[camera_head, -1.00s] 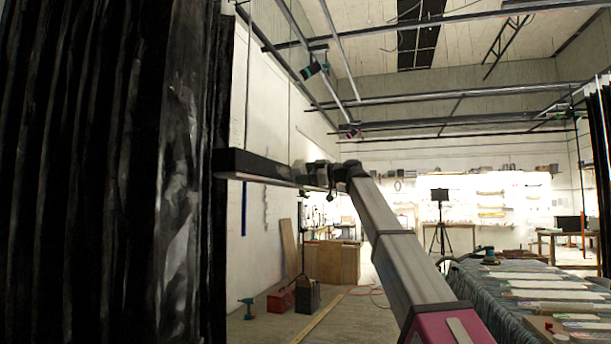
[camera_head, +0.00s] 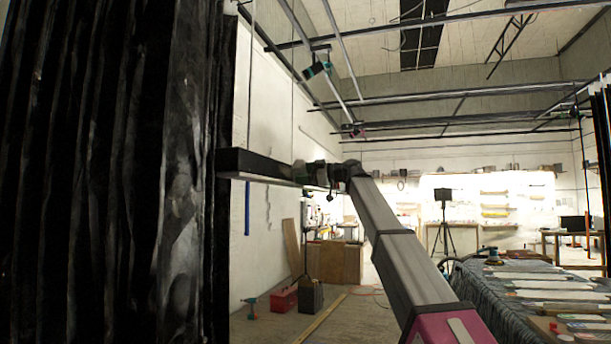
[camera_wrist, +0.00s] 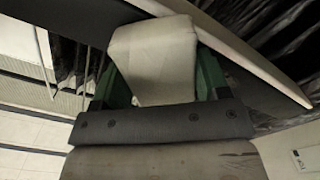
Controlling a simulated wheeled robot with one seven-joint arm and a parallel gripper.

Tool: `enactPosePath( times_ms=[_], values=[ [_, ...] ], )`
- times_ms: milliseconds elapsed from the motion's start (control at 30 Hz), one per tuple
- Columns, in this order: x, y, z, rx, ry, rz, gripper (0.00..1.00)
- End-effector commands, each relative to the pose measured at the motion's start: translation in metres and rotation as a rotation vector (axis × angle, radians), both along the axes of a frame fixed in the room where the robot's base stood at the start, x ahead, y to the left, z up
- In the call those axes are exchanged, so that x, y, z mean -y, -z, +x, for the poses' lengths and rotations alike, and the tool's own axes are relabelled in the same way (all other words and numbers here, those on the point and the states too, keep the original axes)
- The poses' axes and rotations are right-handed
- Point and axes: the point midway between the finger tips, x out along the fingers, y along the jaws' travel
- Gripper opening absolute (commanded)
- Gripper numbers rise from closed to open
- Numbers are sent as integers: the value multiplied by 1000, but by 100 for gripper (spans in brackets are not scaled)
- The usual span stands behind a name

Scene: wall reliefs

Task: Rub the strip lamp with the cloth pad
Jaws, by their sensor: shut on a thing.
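The strip lamp (camera_head: 252,166) is a long dark bar with a pale underside, sticking out level from beside the black curtain in the head view. In the wrist view the lamp (camera_wrist: 233,47) crosses the upper right as a pale band with a dark side. My gripper (camera_head: 316,176) is at the lamp's far right part. In the wrist view its green fingers are shut on the pale grey cloth pad (camera_wrist: 155,62). The pad's edge overlaps the lamp in the picture; I cannot tell whether they touch. The pad is not clear in the head view.
A black curtain (camera_head: 100,180) fills the left side. Ceiling rails and thin hanging lines run above the lamp. A covered table (camera_head: 515,285) stands at the lower right. A wooden cabinet (camera_head: 335,262) and floor boxes (camera_head: 297,298) are farther back. Floor below the lamp is mostly open.

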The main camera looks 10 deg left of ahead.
Motion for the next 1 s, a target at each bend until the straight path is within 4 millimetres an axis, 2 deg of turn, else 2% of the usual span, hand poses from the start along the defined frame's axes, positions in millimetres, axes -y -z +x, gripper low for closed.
enactPosePath(
  times_ms=[600,1000],
  values=[
    [-8,0,0,0,0,0,50],
    [-8,1,-27,-1,0,0,50]
  ],
)
